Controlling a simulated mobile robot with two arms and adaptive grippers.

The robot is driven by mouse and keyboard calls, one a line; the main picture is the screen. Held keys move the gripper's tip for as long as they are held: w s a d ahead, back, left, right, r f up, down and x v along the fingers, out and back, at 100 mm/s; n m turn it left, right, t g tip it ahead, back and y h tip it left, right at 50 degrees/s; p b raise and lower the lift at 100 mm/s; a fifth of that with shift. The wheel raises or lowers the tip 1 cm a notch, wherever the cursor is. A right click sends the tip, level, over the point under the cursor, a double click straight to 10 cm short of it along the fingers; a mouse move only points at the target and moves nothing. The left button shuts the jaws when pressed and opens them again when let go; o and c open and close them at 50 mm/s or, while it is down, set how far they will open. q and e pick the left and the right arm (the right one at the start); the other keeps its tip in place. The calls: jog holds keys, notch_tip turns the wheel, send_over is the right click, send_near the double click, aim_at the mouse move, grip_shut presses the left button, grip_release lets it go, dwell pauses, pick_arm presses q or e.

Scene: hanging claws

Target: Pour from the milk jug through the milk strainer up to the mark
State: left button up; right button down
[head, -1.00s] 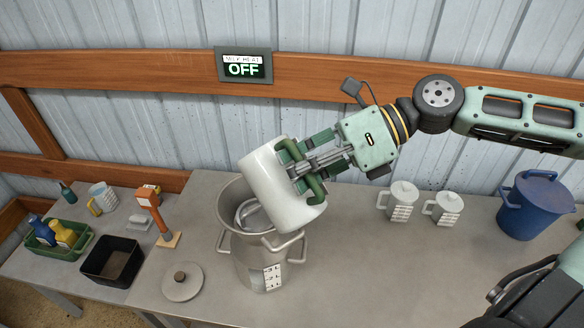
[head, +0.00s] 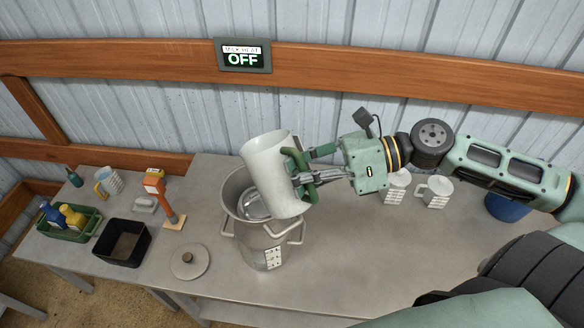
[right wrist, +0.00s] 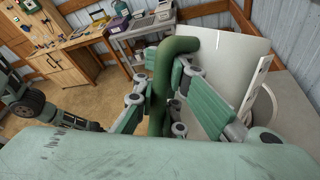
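The white milk jug (head: 268,172) with a green handle is in the head view, tilted with its top leaning left, over the metal can. My right gripper (head: 303,174) is shut on the jug's green handle; in the right wrist view its fingers close around the handle (right wrist: 163,85) beside the white jug wall (right wrist: 222,70). The shiny milk strainer (head: 254,205) sits in the mouth of the can (head: 258,240), partly hidden by the jug. A white level scale (head: 274,258) is on the can's front. I see no milk stream. My left gripper is not in view.
A round lid (head: 189,262) lies left of the can. Further left are a black tray (head: 122,243), an orange-handled stand (head: 165,195) and a green crate (head: 70,222) with bottles. White measuring jugs (head: 436,191) stand right. The wall display (head: 243,56) reads OFF.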

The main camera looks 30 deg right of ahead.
aim_at(291, 191)
notch_tip(291, 191, down, 2)
jog(key=shift+w+a+f+n+t+y+b, duration=0.1)
jog(key=shift+n+t+y+b, duration=0.6)
jog(key=shift+b, duration=0.5)
jog(key=shift+f+n+y+b, duration=0.45)
jog(key=shift+n+b, duration=0.15)
jog(key=shift+b, duration=0.55)
jog(key=shift+n+t+b, duration=0.3)
jog(key=shift+b, duration=0.1)
jog(key=shift+f+n+y+b, duration=0.35)
jog(key=shift+f+b, duration=0.35)
jog(key=shift+b, duration=0.45)
jog(key=shift+w+a+f+n+b, duration=0.1)
jog(key=shift+w+f+n+b, duration=0.15)
jog(key=shift+b, duration=0.4)
jog(key=shift+s, duration=0.15)
